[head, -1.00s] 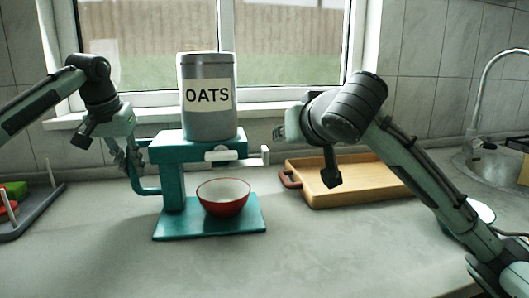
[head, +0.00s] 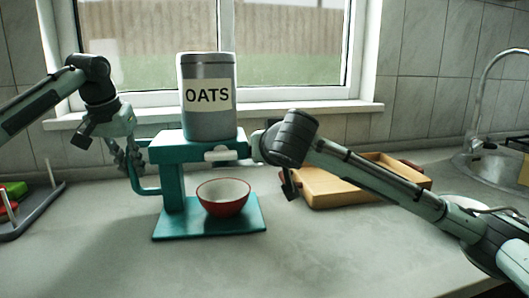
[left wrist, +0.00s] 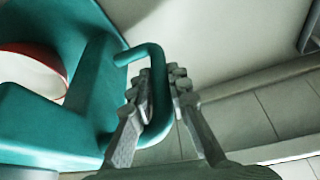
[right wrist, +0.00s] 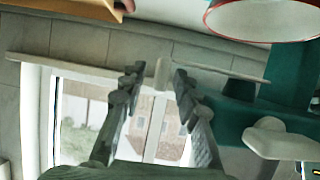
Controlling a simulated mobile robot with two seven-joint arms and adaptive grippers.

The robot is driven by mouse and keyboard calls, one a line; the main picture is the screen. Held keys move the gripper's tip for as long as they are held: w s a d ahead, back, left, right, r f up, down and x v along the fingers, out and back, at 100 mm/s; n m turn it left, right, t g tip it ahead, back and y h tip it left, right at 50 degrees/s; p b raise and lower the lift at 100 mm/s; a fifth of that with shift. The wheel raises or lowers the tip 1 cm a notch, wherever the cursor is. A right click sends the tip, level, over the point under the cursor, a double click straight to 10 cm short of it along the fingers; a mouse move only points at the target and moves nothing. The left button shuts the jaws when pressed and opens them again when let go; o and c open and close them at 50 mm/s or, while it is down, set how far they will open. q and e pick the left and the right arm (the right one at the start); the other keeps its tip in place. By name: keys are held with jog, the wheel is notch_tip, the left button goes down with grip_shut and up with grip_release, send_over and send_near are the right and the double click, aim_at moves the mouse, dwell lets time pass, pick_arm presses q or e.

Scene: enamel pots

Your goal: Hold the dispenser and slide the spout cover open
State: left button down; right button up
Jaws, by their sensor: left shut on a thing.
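The teal dispenser (head: 172,185) stands on the counter, with a grey OATS canister (head: 209,118) on top. My left gripper (head: 137,170) is shut on its teal side handle (left wrist: 158,85), seen between the fingers in the left wrist view. The white spout cover (head: 222,155) is at the dispenser's front under the canister; it also shows in the right wrist view (right wrist: 285,142). My right gripper (right wrist: 156,72) is open at the cover's right end.
A red bowl with a white inside (head: 223,198) sits on the dispenser's base under the spout. A wooden tray (head: 338,190) lies behind my right arm. A grey rack (head: 30,212) is at the left, a sink at the right. The front counter is clear.

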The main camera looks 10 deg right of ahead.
jog(key=shift+w+f, duration=0.15)
jog(key=shift+w, duration=0.2)
jog(key=shift+c, duration=0.5)
grip_shut()
